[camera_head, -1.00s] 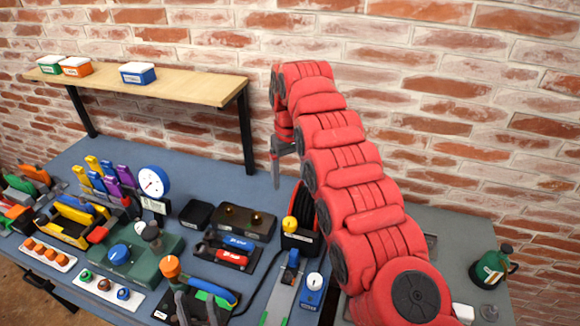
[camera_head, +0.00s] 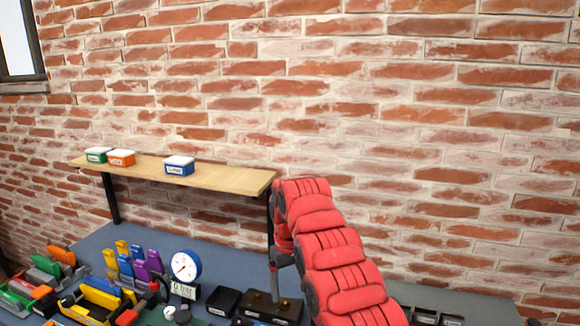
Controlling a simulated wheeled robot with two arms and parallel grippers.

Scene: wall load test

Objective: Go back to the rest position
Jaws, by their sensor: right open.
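My right arm, thick and red, comes up from the bottom right of the head view and bends down at its far end. My right gripper (camera_head: 273,281) hangs there, pointing down over the back of the blue-grey bench (camera_head: 213,263), near the right shelf leg. It is open, and I see nothing between its fingers. It is small and partly hidden behind the arm. My left gripper is not in view.
A wooden shelf (camera_head: 225,181) on the brick wall holds green, orange and blue boxes. On the bench stand a dial gauge (camera_head: 186,266), a black block with brass knobs (camera_head: 262,306), colored clamps (camera_head: 137,263) and a yellow toolbox (camera_head: 86,303). Air above the shelf is clear.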

